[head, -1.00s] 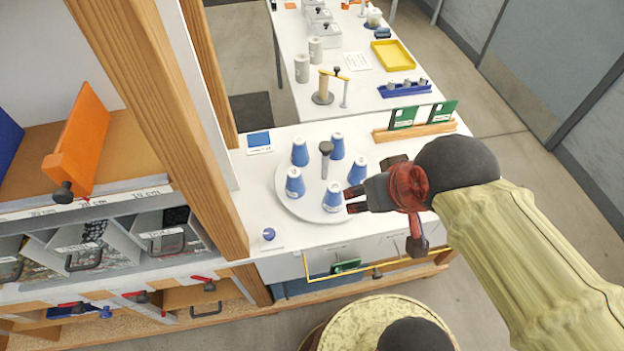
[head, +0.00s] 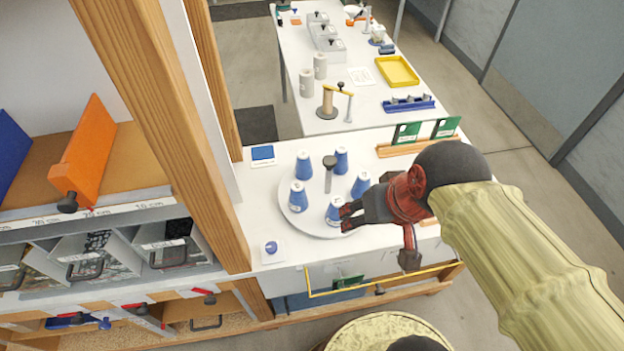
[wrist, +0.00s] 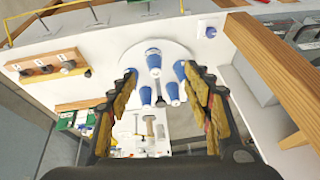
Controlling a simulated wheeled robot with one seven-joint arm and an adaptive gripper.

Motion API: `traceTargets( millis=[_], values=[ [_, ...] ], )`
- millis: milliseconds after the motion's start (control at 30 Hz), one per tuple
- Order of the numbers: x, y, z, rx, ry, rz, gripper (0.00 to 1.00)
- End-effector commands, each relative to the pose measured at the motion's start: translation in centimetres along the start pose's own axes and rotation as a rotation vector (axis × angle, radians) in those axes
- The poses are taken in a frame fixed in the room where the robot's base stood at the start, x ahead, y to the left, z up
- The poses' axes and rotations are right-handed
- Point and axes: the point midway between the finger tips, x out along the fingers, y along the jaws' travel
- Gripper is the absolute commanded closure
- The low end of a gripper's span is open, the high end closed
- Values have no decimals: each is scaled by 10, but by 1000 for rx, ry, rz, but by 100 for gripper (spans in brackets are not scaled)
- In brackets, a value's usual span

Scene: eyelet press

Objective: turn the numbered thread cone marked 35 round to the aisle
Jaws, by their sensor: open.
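A round white turntable (head: 308,224) carries several blue cones with white tops and labels around a post with a dark knob (head: 329,162). The cone numbers are too small to read, so I cannot tell which is 35. My gripper (head: 346,216) is open at the right side of the front-right cone (head: 334,212). From the head view I cannot tell whether it touches that cone. In the wrist view, my open fingers (wrist: 163,92) frame several cones, including one in the middle (wrist: 153,60), and nothing is clamped. The turntable (wrist: 130,57) lies beyond the fingertips.
A small blue-topped item on a white card (head: 270,249) lies left of the turntable. A wooden rack with green cards (head: 417,146) stands behind right. A wooden shelf post (head: 165,130) rises at the left. A yellow-edged panel (head: 310,284) is on the front.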

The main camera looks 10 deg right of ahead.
Motion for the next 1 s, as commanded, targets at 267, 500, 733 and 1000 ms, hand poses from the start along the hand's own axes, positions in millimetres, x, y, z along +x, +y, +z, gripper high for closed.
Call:
traceTargets(
  millis=[267,500,733,1000],
  values=[
    [82,-49,5,634,-452,-313,50],
    [138,-63,-58,1259,-747,-675,50],
    [197,-4,-132,1791,-864,-1060,50],
    [232,59,-160,2061,-850,-1305,50]
  ],
)
